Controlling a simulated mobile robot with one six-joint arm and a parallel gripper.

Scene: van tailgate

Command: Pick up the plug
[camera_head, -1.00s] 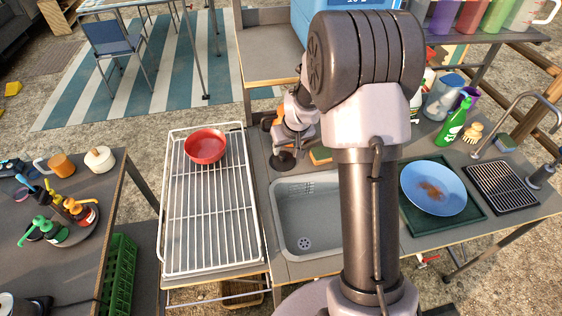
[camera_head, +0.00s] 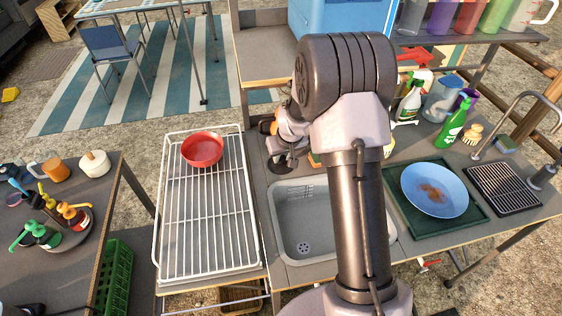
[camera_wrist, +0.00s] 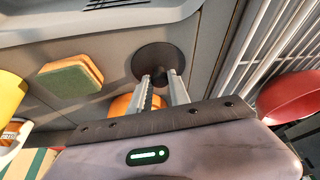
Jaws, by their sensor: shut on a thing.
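The plug is a dark round disc (camera_wrist: 156,64) in the wrist view, seen beyond the two fingertips. My gripper (camera_wrist: 160,82) is shut on its near side, with the disc just ahead of the fingers. In the head view the plug (camera_head: 281,164) is a small dark shape behind the sink, under my gripper (camera_head: 284,152). My wrist partly covers it there. I cannot tell whether the plug rests on the counter or is slightly raised.
The sink basin (camera_head: 302,215) lies in front. A wire rack (camera_head: 208,225) with a red bowl (camera_head: 202,149) stands to the left. In the wrist view a green and yellow sponge (camera_wrist: 70,78) lies left of the plug. A spray bottle (camera_head: 411,100) stands further right.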

